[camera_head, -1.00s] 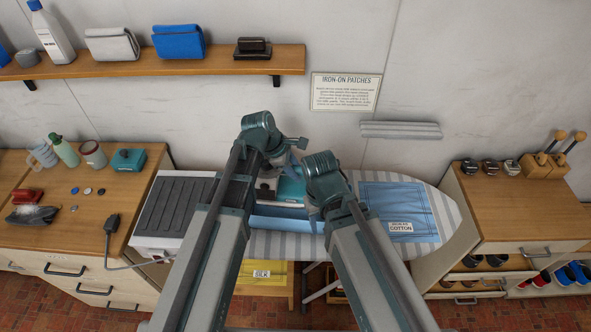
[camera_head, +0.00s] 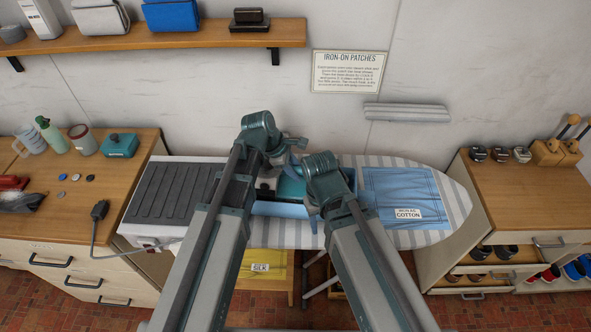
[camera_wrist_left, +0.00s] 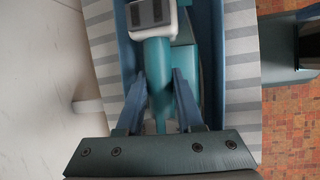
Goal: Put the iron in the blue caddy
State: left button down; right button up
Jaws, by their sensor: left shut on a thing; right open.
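The blue caddy (camera_head: 285,209) stands on the striped ironing board, behind and between my forearms. The teal iron (camera_head: 291,187) shows between the caddy's walls, partly hidden by my arms. My left gripper (camera_wrist_left: 160,85) is shut on the iron (camera_wrist_left: 185,65)'s rounded teal handle. In the left wrist view the caddy's wall (camera_wrist_left: 211,60) runs along the right of the iron, with another wall on the left. I cannot tell whether the iron touches the caddy's floor. My right gripper (camera_head: 311,200) is open beside the caddy's right part; its fingers are mostly hidden.
A blue cloth labelled cotton (camera_head: 400,190) lies right of the caddy on the ironing board (camera_head: 455,205). A dark ribbed pad (camera_head: 168,192) is at the left. Side counters hold mugs, a bottle and a teal box (camera_head: 120,146). A wall shelf (camera_head: 200,40) is above.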

pick_arm(q)
jog(key=shift+f+b, duration=0.6)
jog(key=shift+f, duration=0.15)
dwell(0.4)
jog(key=shift+c, duration=2.3)
grip_release()
jog(key=p+v, duration=1.1)
jog(key=v, duration=0.1)
jog(key=shift+r, duration=0.2)
jog(key=shift+s+a+r+p, duration=0.15)
jog(key=shift+a+r+p, duration=0.25)
jog(key=shift+r+p, duration=0.3)
jog(key=shift+f, duration=0.15)
jog(key=s+d+f+m+g+y+b, duration=0.1)
jog(key=s+f+m+y+b, duration=0.4)
jog(key=s+f+m+b, duration=0.6)
jog(key=s+f+m+g, duration=0.1)
jog(key=s+f+m, duration=0.1)
jog(key=m, duration=0.7)
jog(key=shift+s+y, duration=0.4)
jog(key=shift+s, duration=0.45)
